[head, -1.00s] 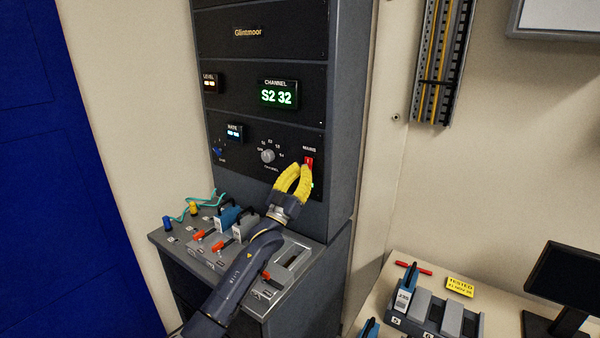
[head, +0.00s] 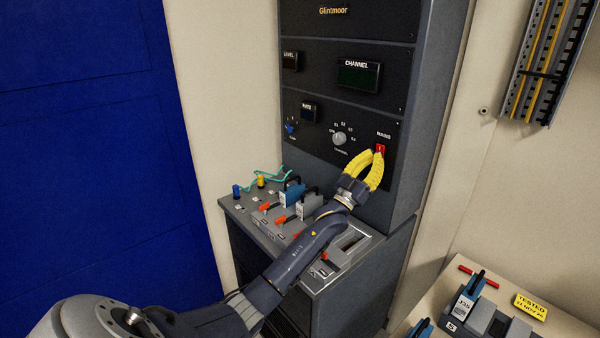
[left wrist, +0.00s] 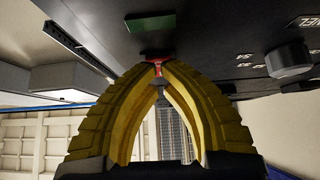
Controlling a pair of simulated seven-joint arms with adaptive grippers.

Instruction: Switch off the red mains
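The red mains switch (head: 380,149) sits at the right of the lowest panel of the dark rack, under the label MAINS. My left gripper (head: 376,155) has yellow fingers, and their tips are together right at the lower part of the switch. In the left wrist view the red switch (left wrist: 156,59) shows just beyond the fingertips (left wrist: 159,66), which appear to touch it. The fingers bow apart behind the tips, with nothing visible held between them. The channel display (head: 358,75) is dark. My right gripper is not in view.
A grey selector knob (head: 339,139) is left of the switch. The console ledge below carries blue plug blocks (head: 291,193), red levers (head: 281,219) and a teal cable (head: 270,175). A bench with a TESTED sign (head: 531,306) stands at the lower right.

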